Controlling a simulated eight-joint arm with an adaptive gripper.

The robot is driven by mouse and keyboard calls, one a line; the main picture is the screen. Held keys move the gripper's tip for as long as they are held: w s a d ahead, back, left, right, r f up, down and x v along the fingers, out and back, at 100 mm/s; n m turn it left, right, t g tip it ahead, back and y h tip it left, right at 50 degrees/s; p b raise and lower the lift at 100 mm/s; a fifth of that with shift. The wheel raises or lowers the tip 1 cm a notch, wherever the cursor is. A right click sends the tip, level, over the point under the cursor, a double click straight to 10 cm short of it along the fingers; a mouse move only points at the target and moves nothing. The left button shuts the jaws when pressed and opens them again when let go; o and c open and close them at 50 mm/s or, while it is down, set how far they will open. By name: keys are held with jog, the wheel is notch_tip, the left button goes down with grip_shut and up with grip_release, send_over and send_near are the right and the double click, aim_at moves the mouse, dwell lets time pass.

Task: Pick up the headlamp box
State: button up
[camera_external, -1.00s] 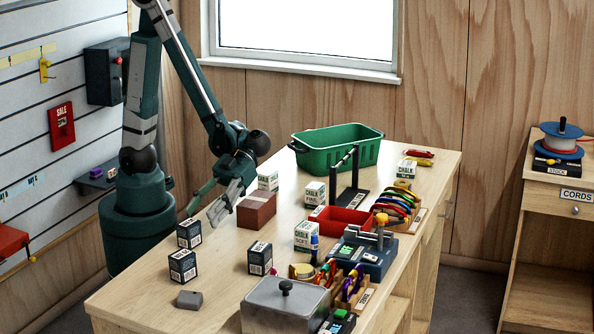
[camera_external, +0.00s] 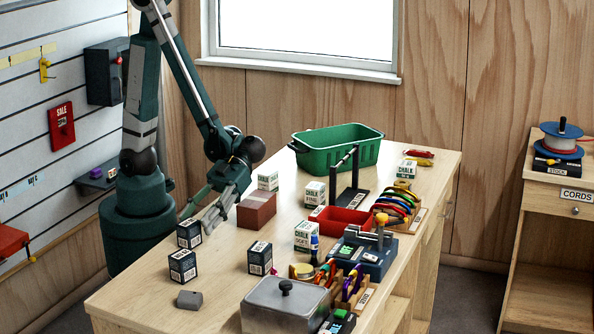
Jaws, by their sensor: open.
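Three dark boxes with white labels stand on the wooden bench: one at the left edge (camera_external: 189,235), one in front of it (camera_external: 182,266), and one further right (camera_external: 260,258). The print is too small to tell which is the headlamp box. My gripper (camera_external: 196,219) is open and empty, its fingers pointing down just above and behind the left-edge box. I cannot tell whether a finger touches that box.
A brick-red block (camera_external: 257,210) sits close to the right of my gripper. A small grey block (camera_external: 189,299) and a lidded grey bin (camera_external: 285,310) are at the front. Chalk boxes, a red tray (camera_external: 343,226) and a green tub (camera_external: 336,158) lie beyond.

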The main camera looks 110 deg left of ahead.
aim_at(183, 235)
jog(key=shift+b+x, duration=0.65)
jog(key=shift+x, duration=1.6)
jog(key=shift+r, duration=0.1)
jog(key=c, duration=1)
jog(key=shift+r, duration=0.1)
jog(key=shift+r+p, duration=1.75)
jog(key=shift+r, duration=3.15)
